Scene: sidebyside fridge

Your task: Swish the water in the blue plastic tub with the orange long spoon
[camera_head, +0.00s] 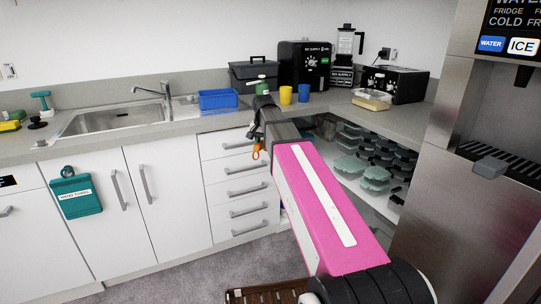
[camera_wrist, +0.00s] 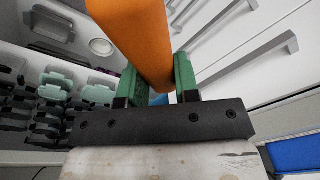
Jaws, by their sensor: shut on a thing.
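The blue plastic tub (camera_head: 218,99) stands on the counter to the right of the sink. Its inside is barely visible and I cannot make out water. In the wrist view a blue surface (camera_wrist: 294,155), seemingly the tub, shows at the lower right edge. My gripper (camera_wrist: 161,80) is shut on the orange long spoon (camera_wrist: 150,40), with its green fingers on either side. In the head view my arm reaches to the counter front, right of the tub. An orange end of the spoon (camera_head: 256,152) hangs below, before the drawers. The rest of the spoon is hidden.
The sink with faucet (camera_head: 165,98) lies to the left. A green bottle (camera_head: 260,87), yellow cup (camera_head: 286,95) and blue cup (camera_head: 304,93) stand behind my arm. Drawers (camera_head: 238,185) are below; an open shelf (camera_head: 370,165) with containers is to the right.

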